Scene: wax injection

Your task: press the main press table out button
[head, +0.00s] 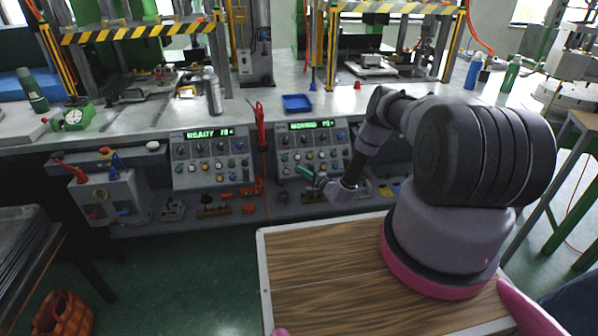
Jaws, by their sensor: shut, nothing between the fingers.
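Two grey control panels with rows of knobs and buttons are set in the front of the long bench in the head view. The left panel (207,160) has a green display that appears to read READY. The right panel (325,150) has a similar lit display, too blurred to read surely. Labels are too small to read, so I cannot tell which button is the table out button.
A red upright tool (260,127) stands between the panels. A shelf (160,225) below them holds small valves and fittings. A grey box with levers (110,198) is at left.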

